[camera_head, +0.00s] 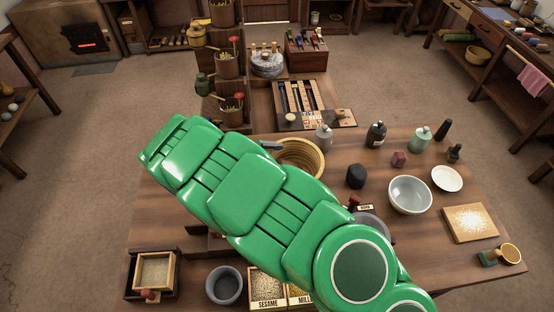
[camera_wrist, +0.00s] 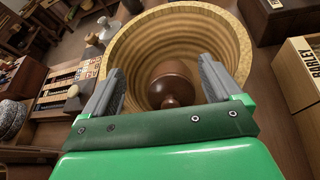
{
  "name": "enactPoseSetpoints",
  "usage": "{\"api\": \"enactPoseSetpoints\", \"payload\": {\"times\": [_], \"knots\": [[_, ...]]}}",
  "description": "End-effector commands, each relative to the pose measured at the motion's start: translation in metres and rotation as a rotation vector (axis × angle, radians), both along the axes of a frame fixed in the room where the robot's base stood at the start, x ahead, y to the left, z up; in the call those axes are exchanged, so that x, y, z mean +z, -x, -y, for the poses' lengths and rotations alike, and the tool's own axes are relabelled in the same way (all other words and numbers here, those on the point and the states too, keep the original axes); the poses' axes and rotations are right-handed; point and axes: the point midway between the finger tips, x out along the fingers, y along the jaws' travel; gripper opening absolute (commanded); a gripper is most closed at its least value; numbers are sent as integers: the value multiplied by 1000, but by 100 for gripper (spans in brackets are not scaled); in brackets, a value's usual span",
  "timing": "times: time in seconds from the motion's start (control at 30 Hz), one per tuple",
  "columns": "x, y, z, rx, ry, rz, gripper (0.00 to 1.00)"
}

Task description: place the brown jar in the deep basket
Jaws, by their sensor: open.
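The deep basket (camera_wrist: 228,38) is a round, woven, tan vessel that fills the upper middle of the wrist view. The brown jar (camera_wrist: 172,80) is inside the basket, with a rounded dark brown body and a small knob toward me. My gripper (camera_wrist: 160,68) is open at the basket's near rim, with one finger on each side of the jar in the picture. I see gaps between the jar and both fingers. In the head view the basket (camera_head: 308,154) stands on the table, partly hidden by my green arm, and the jar is hidden there.
A pale bowl (camera_head: 410,195) and a white plate (camera_head: 447,179) are farther right. Behind is a compartment tray (camera_head: 345,118). A barley box (camera_wrist: 299,72) is beside the basket.

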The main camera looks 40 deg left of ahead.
Motion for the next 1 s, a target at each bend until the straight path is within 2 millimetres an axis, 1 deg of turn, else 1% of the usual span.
{"api": "enactPoseSetpoints", "payload": {"times": [0.13, 0.27, 0.47, 0.8, 1.0], "knots": [[4, 1, 0, -1, 0, -1, 94], [13, 3, -2, 0, 0, 0, 94], [24, 25, -19, 3, -2, -1, 94], [46, 70, -50, 1, 0, 0, 94], [54, 85, -62, 2, -4, 0, 94]]}}
